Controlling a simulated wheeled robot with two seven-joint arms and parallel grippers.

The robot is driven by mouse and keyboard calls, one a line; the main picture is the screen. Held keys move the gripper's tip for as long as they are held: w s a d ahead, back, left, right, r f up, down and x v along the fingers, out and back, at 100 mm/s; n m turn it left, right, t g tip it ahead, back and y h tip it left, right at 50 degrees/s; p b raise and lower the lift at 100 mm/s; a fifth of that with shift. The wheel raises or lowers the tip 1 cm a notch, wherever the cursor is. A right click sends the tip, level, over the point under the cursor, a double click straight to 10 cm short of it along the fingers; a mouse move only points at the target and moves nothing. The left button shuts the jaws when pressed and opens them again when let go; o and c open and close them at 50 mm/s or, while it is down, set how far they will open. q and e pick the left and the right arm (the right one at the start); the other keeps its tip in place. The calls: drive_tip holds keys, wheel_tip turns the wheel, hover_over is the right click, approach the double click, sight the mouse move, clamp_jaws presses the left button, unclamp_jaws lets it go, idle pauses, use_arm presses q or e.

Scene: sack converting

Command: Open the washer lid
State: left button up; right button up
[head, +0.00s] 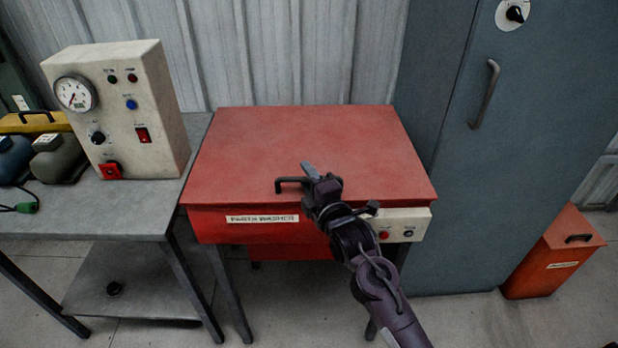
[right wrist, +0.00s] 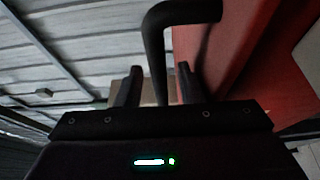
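The red parts washer (head: 250,231) stands in the middle of the head view, with a label and a small control panel on its front. Its red lid (head: 310,135) lies shut on top. A black bar handle (head: 284,183) sits at the lid's front edge; its right part is hidden by my right gripper (head: 316,180). In the right wrist view the handle (right wrist: 154,50) runs down between the two fingers of my right gripper (right wrist: 158,84). The fingers are apart, with gaps beside the bar, so the gripper is open around the handle. My left gripper is not in view.
A grey bench (head: 110,214) with a gauge control box (head: 120,105) stands left of the washer. A tall blue-grey cabinet (head: 505,160) stands close on the right. A red bin (head: 552,255) is on the floor at far right. A corrugated wall is behind.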

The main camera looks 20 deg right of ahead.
drive_tip(key=shift+c, duration=0.3)
clamp_jaws()
